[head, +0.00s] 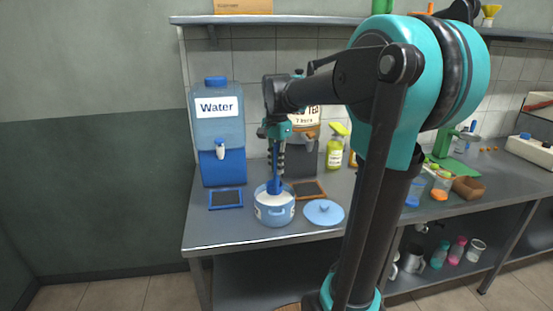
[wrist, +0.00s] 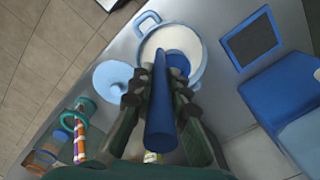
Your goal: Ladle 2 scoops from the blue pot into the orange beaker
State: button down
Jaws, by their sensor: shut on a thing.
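The blue pot (head: 274,214) stands on the counter, filled with white contents; it also shows at the top of the wrist view (wrist: 202,70). My gripper (head: 277,150) is above the pot, shut on the upright handle of a blue ladle (wrist: 160,110). The ladle's blue bowl is inside the pot, at the white surface; how deep it sits and whether it is full I cannot tell. The orange beaker (head: 440,188), clear with orange at its base, stands farther right on the counter, beyond my arm, well apart from the gripper.
A blue lid (head: 324,212) lies right of the pot. The blue water dispenser (head: 221,135) stands behind left, with a dark blue-framed pad (head: 226,199) before it. A blue-based beaker (head: 413,196) and brown bowl (head: 468,188) flank the orange beaker. A yellow-green bottle (head: 335,152) stands behind.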

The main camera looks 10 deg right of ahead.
aim_at(277, 196)
jog(key=shift+f, duration=3.85)
jog(key=shift+r, duration=0.15)
